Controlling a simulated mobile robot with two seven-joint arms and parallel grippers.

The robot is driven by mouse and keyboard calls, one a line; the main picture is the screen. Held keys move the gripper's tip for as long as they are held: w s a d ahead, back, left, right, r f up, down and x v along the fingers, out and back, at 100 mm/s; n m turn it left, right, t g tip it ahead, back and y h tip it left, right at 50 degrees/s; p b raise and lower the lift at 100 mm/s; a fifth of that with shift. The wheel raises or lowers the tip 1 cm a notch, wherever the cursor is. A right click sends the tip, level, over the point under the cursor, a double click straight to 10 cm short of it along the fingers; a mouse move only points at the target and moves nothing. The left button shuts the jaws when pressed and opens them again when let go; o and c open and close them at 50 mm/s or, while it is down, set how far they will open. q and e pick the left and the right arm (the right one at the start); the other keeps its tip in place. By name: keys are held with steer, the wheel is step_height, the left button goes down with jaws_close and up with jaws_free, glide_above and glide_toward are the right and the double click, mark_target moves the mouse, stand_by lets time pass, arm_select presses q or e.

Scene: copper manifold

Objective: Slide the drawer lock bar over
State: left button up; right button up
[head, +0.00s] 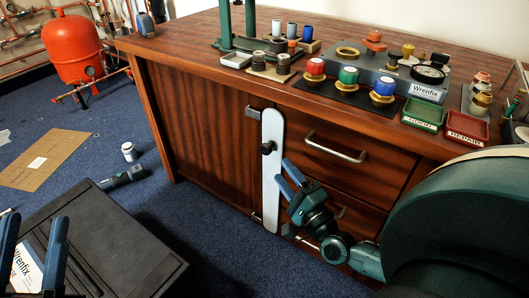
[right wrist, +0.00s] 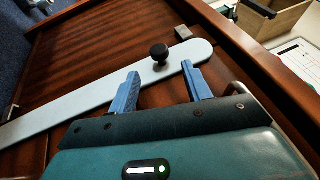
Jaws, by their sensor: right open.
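The lock bar (head: 272,195) is a long pale strip standing upright on the front of the wooden cabinet, beside the drawers. It carries a black knob (head: 267,147) near its upper end. In the right wrist view the bar (right wrist: 95,96) runs diagonally, and its knob (right wrist: 159,53) shows just beyond the fingertips. My right gripper (head: 286,174) is open and empty, just right of the bar and below the knob; its blue fingers (right wrist: 160,70) show apart in the right wrist view. My left gripper (head: 36,218) is open and empty at the lower left, away from the cabinet.
The upper drawer has a metal handle (head: 336,147). A small metal bracket (head: 253,113) is at the bar's top. The bench top holds coloured valves, a green tray (head: 422,114) and a red tray (head: 467,128). A black case (head: 120,240) lies on the floor at left.

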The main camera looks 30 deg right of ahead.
mark_target(269, 154)
arm_select(q)
steer(key=shift+s+r+m+h+b, duration=0.15)
steer(key=shift+r+m+h+b, duration=0.45)
steer(key=shift+r+m+h, duration=0.45)
arm_select(e)
steer(key=x, duration=0.9)
steer(key=shift+a, duration=0.1)
arm_select(q)
steer(key=shift+f, duration=0.1)
arm_select(e)
steer(key=shift+c, duration=0.4)
arm_select(q)
steer(key=shift+a, duration=0.1)
arm_select(e)
jaws_close()
